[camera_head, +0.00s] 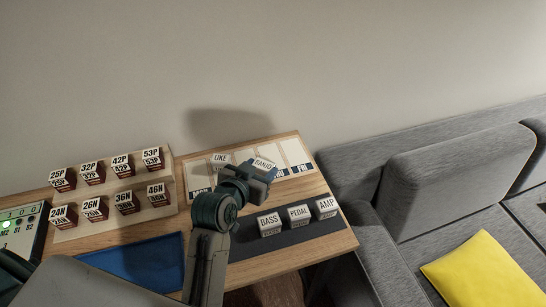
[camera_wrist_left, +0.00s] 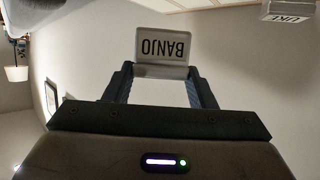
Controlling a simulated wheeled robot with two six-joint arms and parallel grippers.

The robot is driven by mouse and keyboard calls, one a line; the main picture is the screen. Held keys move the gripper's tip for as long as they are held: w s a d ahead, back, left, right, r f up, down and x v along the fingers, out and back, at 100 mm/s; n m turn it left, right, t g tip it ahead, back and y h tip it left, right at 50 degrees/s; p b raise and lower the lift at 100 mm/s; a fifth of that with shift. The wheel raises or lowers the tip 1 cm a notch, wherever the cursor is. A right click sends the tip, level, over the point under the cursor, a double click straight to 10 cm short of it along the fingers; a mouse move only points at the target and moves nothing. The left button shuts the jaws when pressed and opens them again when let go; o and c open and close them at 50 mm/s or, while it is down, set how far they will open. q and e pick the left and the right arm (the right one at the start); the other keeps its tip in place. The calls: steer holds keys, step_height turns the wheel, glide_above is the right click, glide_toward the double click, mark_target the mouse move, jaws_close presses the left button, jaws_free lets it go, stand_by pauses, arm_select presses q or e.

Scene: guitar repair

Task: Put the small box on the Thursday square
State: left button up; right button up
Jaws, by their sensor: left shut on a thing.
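My left gripper (camera_head: 255,174) is shut on a small white-topped box marked BANJO (camera_head: 265,163), and holds it over the weekday board (camera_head: 295,152). In the left wrist view the BANJO box (camera_wrist_left: 162,53) sits between the fingertips. The board has pale columns with blue day labels along its near edge. FRI is readable at the right end; the label beside it is partly covered, and the middle labels are hidden by my gripper. I cannot tell whether the box touches the board. My right gripper is not in view.
A box marked UKE (camera_head: 220,159) stands on the board, left of BANJO. BASS (camera_head: 269,223), PEDAL (camera_head: 299,214) and AMP (camera_head: 326,207) boxes stand on a dark mat. A stepped rack (camera_head: 122,187) of numbered boxes and a blue cloth (camera_head: 140,262) are left. A grey sofa (camera_head: 440,180) is right.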

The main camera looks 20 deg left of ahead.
arm_select(q)
steer(key=shift+h, duration=0.3)
steer(key=w+a+f, duration=0.1)
steer(key=w, duration=0.4)
steer(key=w+f+p, duration=0.1)
steer(key=w+f, duration=0.1)
steer(key=w, duration=0.2)
steer(key=w+a+f, duration=0.1)
steer(key=w+f, duration=0.1)
steer(key=w, duration=0.3)
steer(key=shift+w+a, duration=0.3)
step_height(320, 180, down, 3)
steer(key=shift+r+p, duration=0.1)
steer(key=shift+p, duration=0.6)
steer(key=shift+f, duration=0.45)
steer(key=shift+f, duration=0.1)
steer(key=o, duration=1)
